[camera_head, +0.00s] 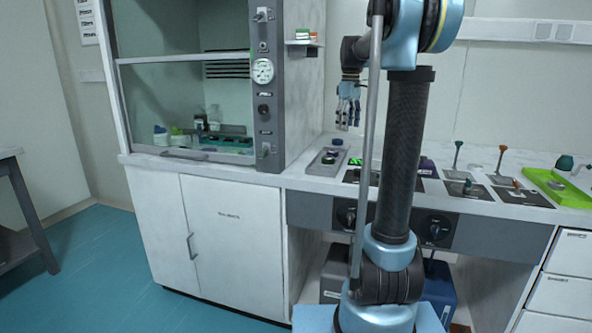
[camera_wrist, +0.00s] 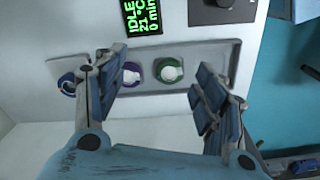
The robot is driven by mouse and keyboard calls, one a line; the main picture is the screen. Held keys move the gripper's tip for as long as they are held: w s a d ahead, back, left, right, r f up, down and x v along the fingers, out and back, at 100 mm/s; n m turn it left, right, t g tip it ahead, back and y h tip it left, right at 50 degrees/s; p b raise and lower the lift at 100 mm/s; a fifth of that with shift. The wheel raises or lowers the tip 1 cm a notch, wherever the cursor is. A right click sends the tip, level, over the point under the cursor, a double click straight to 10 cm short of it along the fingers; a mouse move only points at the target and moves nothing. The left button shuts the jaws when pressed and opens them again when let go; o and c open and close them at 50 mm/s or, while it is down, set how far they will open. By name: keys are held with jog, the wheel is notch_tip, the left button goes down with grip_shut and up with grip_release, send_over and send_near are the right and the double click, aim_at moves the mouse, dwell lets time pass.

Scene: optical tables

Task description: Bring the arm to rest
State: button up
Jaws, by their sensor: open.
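My gripper (camera_head: 349,115) hangs with its fingers pointing down above the bench, left of my arm's column in the head view. In the wrist view my gripper (camera_wrist: 160,85) is open, its fingers spread wide with nothing between them. The left finger partly hides the space between the blue and purple ones. My gripper appears clear of the tray and the items.
A display (camera_wrist: 142,15) reads IDLE, 21 °C, 0 min. The fume hood (camera_head: 185,95) stands left of my gripper, with a small shelf (camera_head: 303,42) on its side. Several upright tools and a green tray (camera_head: 560,190) are on the bench at right. Blue floor (camera_head: 110,260) is open at left.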

jog(key=s+f+m, duration=0.1)
jog(key=s+f, duration=0.2)
jog(key=s, duration=0.4)
jog(key=s+f+m, duration=0.2)
jog(key=s+f, duration=0.1)
jog(key=s, duration=0.4)
jog(key=s+f+m+t, duration=0.1)
jog(key=s+f+m, duration=0.1)
jog(key=s, duration=0.5)
jog(key=shift+a+f, duration=0.1)
jog(key=shift+f, duration=0.45)
jog(key=s+f+m+t, duration=0.1)
jog(key=s+f+m, duration=0.4)
jog(key=s+f, duration=1.1)
jog(key=shift+s+f, duration=0.3)
jog(key=shift+f, duration=0.55)
jog(key=shift+w+f, duration=0.2)
jog(key=shift+w, duration=0.25)
